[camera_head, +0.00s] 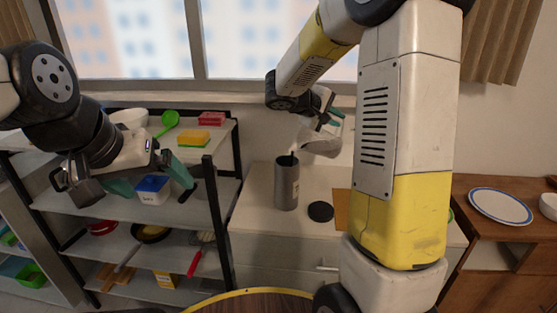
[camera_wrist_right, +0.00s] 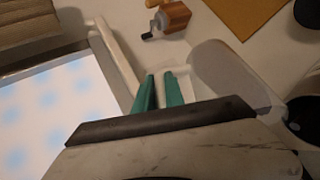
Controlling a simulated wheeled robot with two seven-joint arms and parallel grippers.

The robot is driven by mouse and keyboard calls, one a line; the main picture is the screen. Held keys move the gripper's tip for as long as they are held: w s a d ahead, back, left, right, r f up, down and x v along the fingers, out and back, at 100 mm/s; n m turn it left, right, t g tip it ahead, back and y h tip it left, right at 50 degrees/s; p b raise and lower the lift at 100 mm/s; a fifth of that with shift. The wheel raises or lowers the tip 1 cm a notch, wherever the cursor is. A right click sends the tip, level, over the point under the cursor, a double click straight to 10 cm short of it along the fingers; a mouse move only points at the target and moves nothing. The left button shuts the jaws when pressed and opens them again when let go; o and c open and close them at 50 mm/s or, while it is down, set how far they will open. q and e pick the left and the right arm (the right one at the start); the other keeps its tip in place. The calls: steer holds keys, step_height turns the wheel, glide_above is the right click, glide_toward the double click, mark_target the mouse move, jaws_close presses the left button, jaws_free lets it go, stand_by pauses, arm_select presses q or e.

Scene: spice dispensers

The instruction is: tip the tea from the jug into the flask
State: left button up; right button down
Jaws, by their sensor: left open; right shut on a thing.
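The pale jug (camera_head: 322,140) is tilted, its lower lip at the left beside and above the mouth of the grey flask (camera_head: 287,185). A short dark streak shows at the flask's mouth; I cannot tell for sure whether it is tea. The flask stands upright and open on the counter. My right gripper (camera_head: 331,119) is shut on the jug, seemingly by its handle. In the right wrist view the jug (camera_wrist_right: 222,75) lies beside the teal fingers (camera_wrist_right: 160,90), and a dark round opening shows at the right edge. My left gripper (camera_head: 150,180) is open and empty before the shelf.
A black lid (camera_head: 320,211) lies on the counter right of the flask. A brown grinder (camera_wrist_right: 173,17) and an orange-brown board (camera_wrist_right: 250,14) are on the counter. The shelf rack (camera_head: 215,225) holds kitchenware at left. A plate (camera_head: 500,206) lies on the right cabinet.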

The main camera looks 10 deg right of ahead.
steer(key=shift+a+r+h, duration=0.35)
steer(key=shift+r+h, duration=0.05)
